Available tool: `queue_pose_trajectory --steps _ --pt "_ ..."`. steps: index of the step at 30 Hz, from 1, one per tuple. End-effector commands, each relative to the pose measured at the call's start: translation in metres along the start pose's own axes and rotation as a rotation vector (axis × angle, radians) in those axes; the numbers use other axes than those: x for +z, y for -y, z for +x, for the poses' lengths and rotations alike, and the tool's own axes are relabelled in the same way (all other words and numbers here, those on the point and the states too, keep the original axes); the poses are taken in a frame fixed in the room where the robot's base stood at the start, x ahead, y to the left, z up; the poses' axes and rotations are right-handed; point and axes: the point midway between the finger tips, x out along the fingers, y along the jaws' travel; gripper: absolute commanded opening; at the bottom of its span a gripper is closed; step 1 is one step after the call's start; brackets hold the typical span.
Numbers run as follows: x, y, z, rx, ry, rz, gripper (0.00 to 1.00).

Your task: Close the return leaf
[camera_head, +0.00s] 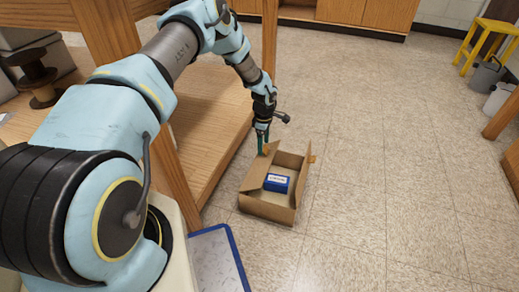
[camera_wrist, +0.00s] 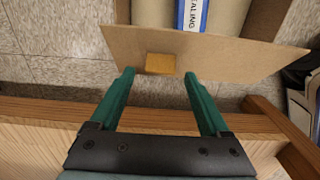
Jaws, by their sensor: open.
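An open cardboard box (camera_head: 265,208) stands on the floor with leaves raised around its opening. One leaf, broad and brown in the wrist view (camera_wrist: 215,52), carries a small orange-yellow tab (camera_wrist: 160,63). Another tab (camera_head: 311,158) shows at the box's right side in the head view. No marking tells me which leaf is the return leaf. A blue box with a white label (camera_head: 277,183) lies inside; its label is partly cut off in the wrist view (camera_wrist: 192,14). My gripper (camera_wrist: 160,75) is open and empty, its green fingertips either side of the near tab, just short of or level with it.
A wooden bench (camera_head: 205,125) with a low shelf stands close left of the box; its wooden edge (camera_wrist: 60,110) runs under my gripper in the wrist view. A blue-rimmed tray (camera_head: 215,262) is at the front. Open tiled floor (camera_head: 390,170) lies to the right.

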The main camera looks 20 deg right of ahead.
Motion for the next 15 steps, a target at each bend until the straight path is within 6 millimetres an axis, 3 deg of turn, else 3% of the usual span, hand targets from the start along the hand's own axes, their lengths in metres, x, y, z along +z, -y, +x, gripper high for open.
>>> queue_pose_trajectory --steps 3,13,15 --pt "0.0048 0.0006 0.0111 0.001 0.001 -0.001 0.80" --pt "0.0062 0.0010 0.0125 0.001 0.000 0.000 0.80" --pt "0.0061 0.0011 0.0125 0.000 0.000 0.000 0.74"
